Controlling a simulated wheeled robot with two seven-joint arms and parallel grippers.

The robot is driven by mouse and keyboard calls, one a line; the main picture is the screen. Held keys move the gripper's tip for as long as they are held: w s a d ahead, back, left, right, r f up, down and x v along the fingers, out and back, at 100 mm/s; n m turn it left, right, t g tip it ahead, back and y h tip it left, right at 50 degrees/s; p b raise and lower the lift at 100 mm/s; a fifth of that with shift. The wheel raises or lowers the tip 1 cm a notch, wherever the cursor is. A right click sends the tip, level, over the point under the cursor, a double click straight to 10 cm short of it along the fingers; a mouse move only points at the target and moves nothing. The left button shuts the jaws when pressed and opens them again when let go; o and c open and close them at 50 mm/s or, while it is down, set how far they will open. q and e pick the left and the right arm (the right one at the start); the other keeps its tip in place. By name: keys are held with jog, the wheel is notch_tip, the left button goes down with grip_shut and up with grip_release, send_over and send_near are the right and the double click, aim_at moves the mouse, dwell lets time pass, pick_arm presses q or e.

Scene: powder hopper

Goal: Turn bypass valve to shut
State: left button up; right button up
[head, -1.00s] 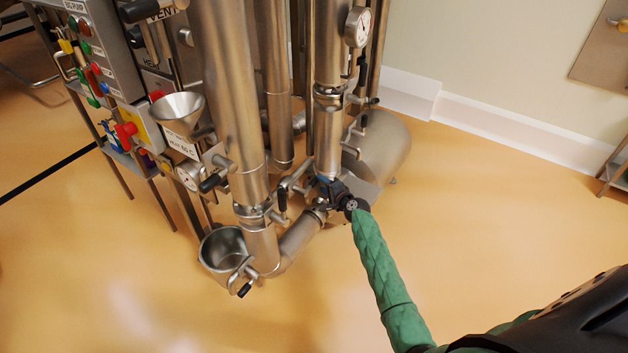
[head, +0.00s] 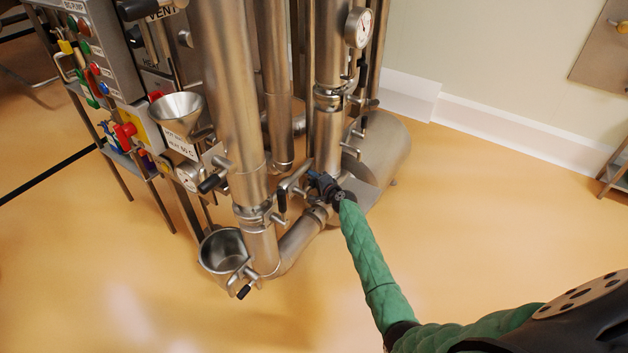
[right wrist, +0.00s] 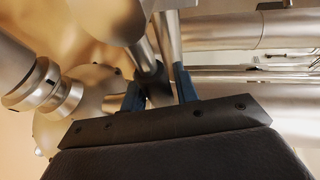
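No label in view reads bypass, so I cannot tell for sure which valve is the bypass valve. A valve lever with a black grip (head: 282,200) hangs beside the lower pipes in the head view. My right gripper (head: 314,181) is just right of it, low among the steel pipes. In the right wrist view, the blue fingers of my right gripper (right wrist: 160,92) stand apart. A dark handle (right wrist: 152,78) lies between or just beyond them; firm contact is not visible. My left gripper is not in view.
Vertical steel pipes (head: 228,90) stand close to the gripper. A steel drum (head: 384,150) is behind it, and an open pot (head: 224,250) and funnel (head: 178,113) are to the left. The floor (head: 480,220) on the right is clear.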

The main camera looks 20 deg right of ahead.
grip_shut()
